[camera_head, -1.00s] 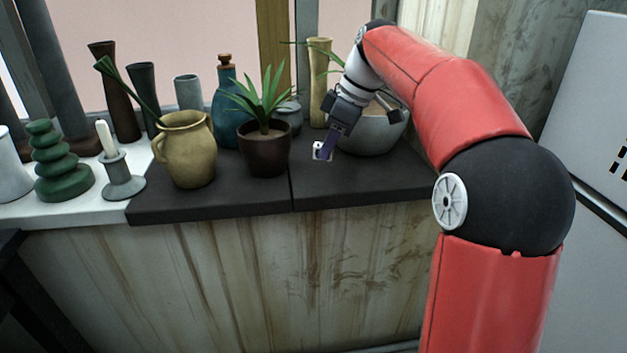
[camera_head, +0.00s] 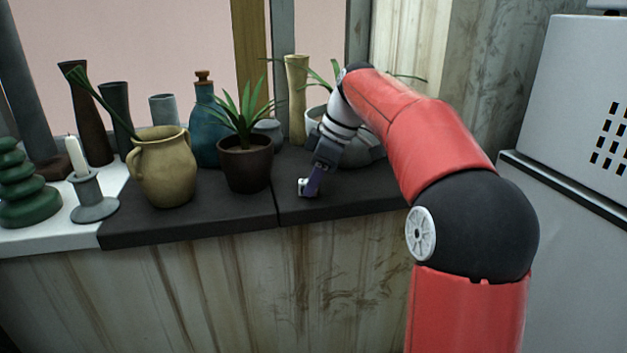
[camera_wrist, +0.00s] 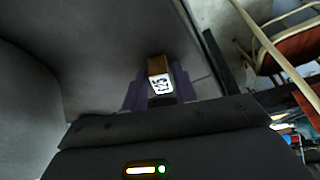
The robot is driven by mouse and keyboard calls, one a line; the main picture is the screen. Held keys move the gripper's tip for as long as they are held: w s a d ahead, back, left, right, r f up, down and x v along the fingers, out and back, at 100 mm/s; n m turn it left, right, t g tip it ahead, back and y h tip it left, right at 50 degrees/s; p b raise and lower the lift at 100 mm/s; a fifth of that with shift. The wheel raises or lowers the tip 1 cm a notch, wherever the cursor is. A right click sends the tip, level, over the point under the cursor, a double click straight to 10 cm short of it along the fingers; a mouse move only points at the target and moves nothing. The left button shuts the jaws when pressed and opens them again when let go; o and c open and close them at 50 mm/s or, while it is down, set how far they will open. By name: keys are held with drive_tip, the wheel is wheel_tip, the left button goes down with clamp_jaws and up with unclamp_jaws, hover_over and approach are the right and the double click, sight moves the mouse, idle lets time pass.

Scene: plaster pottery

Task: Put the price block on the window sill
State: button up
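The price block (camera_head: 304,187) is a small block with a white face. In the wrist view the price block (camera_wrist: 160,80) shows dark figures on its white face and a brown side. My gripper (camera_head: 312,181) has its purple fingers on both sides of the block and is shut on it. In the wrist view my gripper (camera_wrist: 160,90) shows the same hold. The block is at or just above the dark window sill (camera_head: 240,213), near the front edge and right of the potted plant. I cannot tell if it touches the sill.
A dark plant pot (camera_head: 246,170) and a tan jug (camera_head: 163,180) stand left of the gripper. A blue bottle (camera_head: 207,125) and a pale tall vase (camera_head: 297,95) stand behind. A grey bowl (camera_head: 365,150) is partly hidden behind my arm. Bare sill lies around the block.

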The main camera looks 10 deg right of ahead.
drive_tip(key=shift+o, duration=1.1)
drive_tip(key=shift+r, duration=0.25)
drive_tip(key=p+v, duration=0.3)
drive_tip(key=v, duration=0.9)
drive_tip(key=s+a+f+m+t+h, duration=0.1)
drive_tip(key=s+a+f+m, duration=0.2)
drive_tip(key=s, duration=0.3)
drive_tip(key=s+a+f+m+t+h, duration=0.1)
drive_tip(key=s+a+f+m+h, duration=0.1)
drive_tip(key=s+f+m, duration=0.3)
drive_tip(key=s+f+m+t+h, duration=0.1)
drive_tip(key=s+f+m, duration=0.4)
drive_tip(key=s+f, duration=0.7)
drive_tip(key=s+t, duration=0.1)
drive_tip(key=s, duration=0.3)
drive_tip(key=shift+d+m, duration=0.3)
